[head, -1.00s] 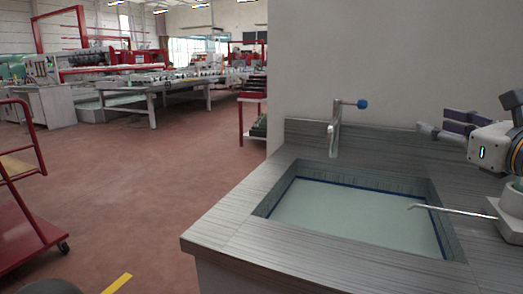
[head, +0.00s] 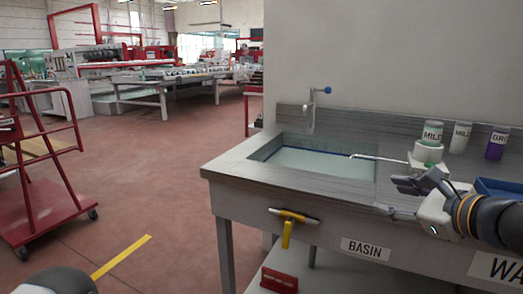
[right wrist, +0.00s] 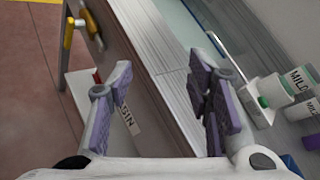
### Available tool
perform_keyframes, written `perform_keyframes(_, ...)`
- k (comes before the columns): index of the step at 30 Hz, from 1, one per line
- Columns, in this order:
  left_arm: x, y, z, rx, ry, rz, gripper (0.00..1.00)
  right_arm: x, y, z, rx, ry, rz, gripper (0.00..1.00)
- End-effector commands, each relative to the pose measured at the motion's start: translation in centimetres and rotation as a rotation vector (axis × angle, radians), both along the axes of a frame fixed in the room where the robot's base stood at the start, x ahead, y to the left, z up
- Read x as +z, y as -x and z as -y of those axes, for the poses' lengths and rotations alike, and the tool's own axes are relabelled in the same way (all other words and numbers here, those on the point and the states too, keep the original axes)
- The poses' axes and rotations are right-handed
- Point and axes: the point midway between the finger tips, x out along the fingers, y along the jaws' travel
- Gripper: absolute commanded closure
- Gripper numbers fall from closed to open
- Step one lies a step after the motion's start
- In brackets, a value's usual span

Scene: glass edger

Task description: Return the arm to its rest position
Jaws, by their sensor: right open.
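My right arm comes in from the right in the head view. Its gripper (head: 398,190) is open and empty, at the front edge of the basin counter (head: 235,170), right of the sunken basin (head: 320,163). In the right wrist view the two purple-padded fingers of the gripper (right wrist: 160,85) stand wide apart, with the counter's front edge and part of the basin label (right wrist: 127,120) showing between them. Nothing is between the fingers. My left gripper is not in view.
A white stand with a thin spout (head: 424,165) carries a bottle (head: 432,133); two more bottles (head: 460,137) (head: 496,142) stand beside it. A blue tray (head: 498,188) is at the right. A yellow-handled tool (head: 287,232) hangs on the counter front.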

Motion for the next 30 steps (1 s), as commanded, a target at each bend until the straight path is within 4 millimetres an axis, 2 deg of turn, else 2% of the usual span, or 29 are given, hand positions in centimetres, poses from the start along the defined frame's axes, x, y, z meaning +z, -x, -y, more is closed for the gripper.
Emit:
perform_keyframes(1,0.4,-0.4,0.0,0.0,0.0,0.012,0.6,-3.0,1.1,-1.8,0.062,0.1,-0.052,0.54)
perform_keyframes(5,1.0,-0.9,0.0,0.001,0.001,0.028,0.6,-12.3,5.9,-5.6,0.275,0.389,-0.193,0.54)
perform_keyframes(6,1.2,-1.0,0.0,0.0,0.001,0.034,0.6,-15.0,7.9,-6.6,0.354,0.476,-0.234,0.54)
perform_keyframes(8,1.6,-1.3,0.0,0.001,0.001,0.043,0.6,-18.9,11.4,-7.7,0.483,0.602,-0.29,0.54)
perform_keyframes(9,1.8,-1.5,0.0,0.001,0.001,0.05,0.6,-21.2,13.9,-8.2,0.575,0.682,-0.323,0.54)
perform_keyframes(11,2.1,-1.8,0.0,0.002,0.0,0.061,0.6,-24.5,18.2,-8.7,0.725,0.797,-0.37,0.54)
perform_keyframes(12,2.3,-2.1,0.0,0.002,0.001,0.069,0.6,-26.4,21.2,-8.8,0.834,0.869,-0.395,0.54)
perform_keyframes(14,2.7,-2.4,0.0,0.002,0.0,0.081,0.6,-28.7,25.9,-8.8,1.007,0.968,-0.426,0.54)
perform_keyframes(15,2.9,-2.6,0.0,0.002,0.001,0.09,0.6,-30.0,29.2,-8.5,1.131,1.029,-0.44,0.54)
perform_keyframes(17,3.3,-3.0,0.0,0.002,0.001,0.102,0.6,-31.4,34.1,-7.9,1.325,1.109,-0.45,0.54)
perform_keyframes(18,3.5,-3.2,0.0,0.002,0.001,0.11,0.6,-31.9,37.1,-7.3,1.452,1.154,-0.447,0.54)
perform_keyframes(21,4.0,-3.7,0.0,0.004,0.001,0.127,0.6,-32.4,43.5,-5.8,1.74,1.224,-0.421,0.54)
perform_keyframes(22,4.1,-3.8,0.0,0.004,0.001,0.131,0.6,-32.4,44.9,-5.4,1.811,1.237,-0.409,0.54)
perform_keyframes(25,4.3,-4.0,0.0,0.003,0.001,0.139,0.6,-32.2,48.1,-4.4,1.979,1.257,-0.374,0.54)
perform_keyframes(27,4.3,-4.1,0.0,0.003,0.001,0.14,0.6,-32.1,49.1,-4.1,2.032,1.261,-0.359,0.54)
perform_keyframes(30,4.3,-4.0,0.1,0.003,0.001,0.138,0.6,-32.2,49.4,-4.0,2.049,1.261,-0.354,0.54)
